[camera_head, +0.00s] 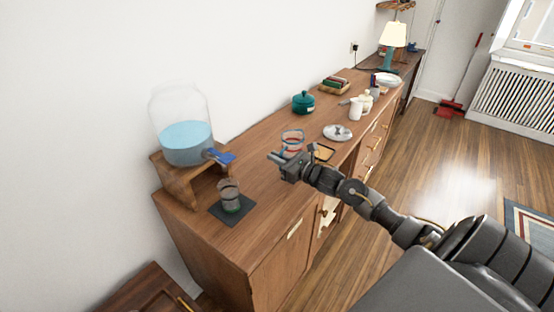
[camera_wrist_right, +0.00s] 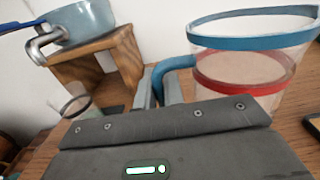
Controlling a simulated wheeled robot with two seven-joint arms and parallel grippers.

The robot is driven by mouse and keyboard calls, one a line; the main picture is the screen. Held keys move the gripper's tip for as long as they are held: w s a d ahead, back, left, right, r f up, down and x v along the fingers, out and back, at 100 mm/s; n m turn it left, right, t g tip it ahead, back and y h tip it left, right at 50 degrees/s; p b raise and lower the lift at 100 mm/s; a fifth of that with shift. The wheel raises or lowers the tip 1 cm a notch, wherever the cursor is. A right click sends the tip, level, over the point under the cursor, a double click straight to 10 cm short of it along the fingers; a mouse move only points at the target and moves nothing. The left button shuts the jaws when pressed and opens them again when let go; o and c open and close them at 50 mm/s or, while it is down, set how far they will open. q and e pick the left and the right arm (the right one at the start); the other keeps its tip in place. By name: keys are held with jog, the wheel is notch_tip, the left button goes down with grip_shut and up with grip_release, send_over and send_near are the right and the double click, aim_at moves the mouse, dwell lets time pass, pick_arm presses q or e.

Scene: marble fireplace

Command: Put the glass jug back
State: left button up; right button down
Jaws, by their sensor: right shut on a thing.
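The glass jug (camera_head: 292,138) is clear, with a blue rim and a red band, and stands upright over the wooden sideboard. In the right wrist view the jug (camera_wrist_right: 245,68) fills the upper right, with its blue handle (camera_wrist_right: 178,64) at the fingers. My right gripper (camera_head: 274,158) is shut on this handle, on the near left side of the jug. The jug's base is hidden behind my gripper, so I cannot tell whether it touches the top. My left gripper is not in view.
A water dispenser (camera_head: 186,140) with a blue tap stands on a wooden stand (camera_head: 172,178) at left. A drinking glass (camera_head: 229,196) sits on a dark mat (camera_head: 243,207) below. A tan coaster (camera_head: 324,152), a white plate (camera_head: 338,132) and a teal pot (camera_head: 303,102) lie beyond.

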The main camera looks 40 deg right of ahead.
jog(key=shift+f, duration=0.6)
jog(key=shift+f, duration=0.2)
jog(key=c, duration=1.5)
grip_release()
